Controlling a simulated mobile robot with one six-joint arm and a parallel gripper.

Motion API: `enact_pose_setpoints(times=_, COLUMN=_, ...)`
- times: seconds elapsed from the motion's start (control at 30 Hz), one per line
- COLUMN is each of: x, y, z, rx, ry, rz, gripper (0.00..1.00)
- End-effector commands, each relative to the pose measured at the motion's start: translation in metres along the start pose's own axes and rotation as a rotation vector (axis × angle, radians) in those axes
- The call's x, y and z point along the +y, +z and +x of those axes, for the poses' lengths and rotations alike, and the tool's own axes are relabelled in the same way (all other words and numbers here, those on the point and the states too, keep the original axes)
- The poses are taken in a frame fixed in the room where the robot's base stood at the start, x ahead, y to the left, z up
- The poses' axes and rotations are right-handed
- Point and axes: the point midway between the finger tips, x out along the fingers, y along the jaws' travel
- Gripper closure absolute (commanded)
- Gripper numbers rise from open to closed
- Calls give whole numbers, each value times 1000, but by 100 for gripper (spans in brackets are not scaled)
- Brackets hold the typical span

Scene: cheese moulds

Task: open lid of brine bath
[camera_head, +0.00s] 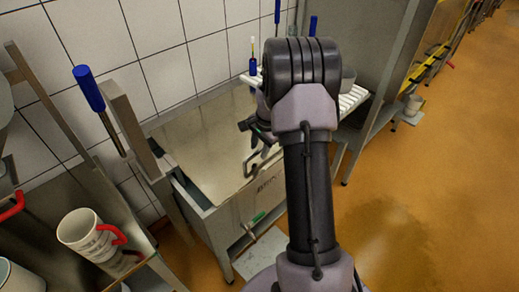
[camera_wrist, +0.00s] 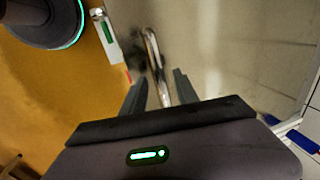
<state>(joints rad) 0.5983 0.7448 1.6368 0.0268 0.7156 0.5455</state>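The brine bath (camera_head: 240,215) is a grey metal tank standing against the tiled wall. Its flat metal lid (camera_head: 205,150) lies shut on top, and it fills the right of the wrist view (camera_wrist: 235,60). A bent metal bar handle (camera_head: 250,167) sits at the lid's front edge; it also shows in the wrist view (camera_wrist: 153,55). My gripper (camera_wrist: 160,82) is open, with its two fingers on either side of the handle's near end. I cannot tell whether they touch it. In the head view my arm partly hides my gripper (camera_head: 259,140).
On the left, a metal stand holds white cups with red handles (camera_head: 80,232). A blue-handled tool (camera_head: 90,90) leans beside the bath. A white slatted rack (camera_head: 352,98) is behind my arm. A green-handled valve (camera_head: 256,220) is on the bath's front. Orange floor (camera_head: 420,210) is open at right.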

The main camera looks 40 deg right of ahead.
Motion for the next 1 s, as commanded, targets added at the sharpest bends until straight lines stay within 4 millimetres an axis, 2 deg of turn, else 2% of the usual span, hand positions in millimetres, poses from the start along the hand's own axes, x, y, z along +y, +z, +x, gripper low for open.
enact_pose_setpoints(times=0.17, x=0, y=0, z=-1, rx=0, ry=0, rz=0, gripper=64)
enact_pose_setpoints(times=0.3, x=0, y=0, z=-1, rx=0, ry=0, rz=0, gripper=91)
enact_pose_setpoints(times=0.37, x=0, y=0, z=-1, rx=0, ry=0, rz=0, gripper=100)
enact_pose_setpoints(times=1.0, x=0, y=0, z=-1, rx=-1, ry=1, rz=0, gripper=100)
